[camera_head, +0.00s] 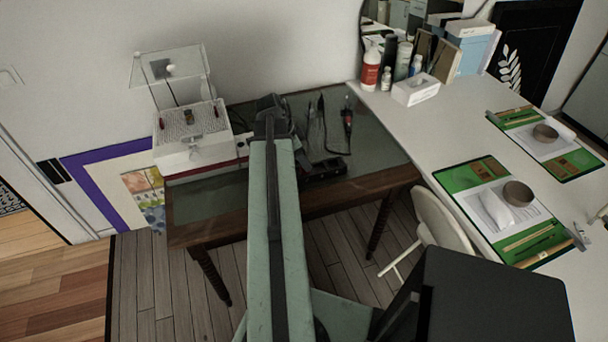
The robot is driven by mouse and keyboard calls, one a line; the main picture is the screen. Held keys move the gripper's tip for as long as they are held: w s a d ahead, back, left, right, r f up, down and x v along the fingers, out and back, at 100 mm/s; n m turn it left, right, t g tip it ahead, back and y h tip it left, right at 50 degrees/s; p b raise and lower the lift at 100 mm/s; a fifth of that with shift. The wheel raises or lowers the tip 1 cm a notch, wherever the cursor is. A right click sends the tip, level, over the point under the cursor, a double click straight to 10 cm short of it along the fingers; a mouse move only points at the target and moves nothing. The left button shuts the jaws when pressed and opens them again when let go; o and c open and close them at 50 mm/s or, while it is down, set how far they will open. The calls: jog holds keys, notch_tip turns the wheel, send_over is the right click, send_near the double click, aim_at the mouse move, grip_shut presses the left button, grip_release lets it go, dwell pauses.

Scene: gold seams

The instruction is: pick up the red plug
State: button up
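No plug can be made out for certain. Small reddish pieces show on the white box with a clear raised lid: one at its left (161,124) and one at its right (215,113). They are too small to identify. A red and black tool (347,117) lies on the dark-topped desk (380,150), right of my gripper. My gripper (268,104) is at the far end of my outstretched arm, over the desk and right of the white box (190,150). Its fingers are dark and hidden, so I cannot tell whether it holds anything.
Black cables (318,130) and a dark block (326,167) lie on the desk. A white table (445,125) at the right carries bottles (371,68), a tissue box (415,90) and green mats (462,172). A white chair (440,222) stands by it. Wooden floor is open at left.

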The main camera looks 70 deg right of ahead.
jog(key=b+x, duration=0.2)
jog(key=x, duration=0.1)
jog(key=shift+f, duration=0.4)
jog(key=shift+a+r, duration=0.1)
jog(key=shift+r, duration=0.05)
grip_shut()
jog(key=shift+r, duration=0.1)
notch_tip(320, 180, up, 15)
jog(key=p, duration=1.5)
jog(key=shift+w, duration=0.1)
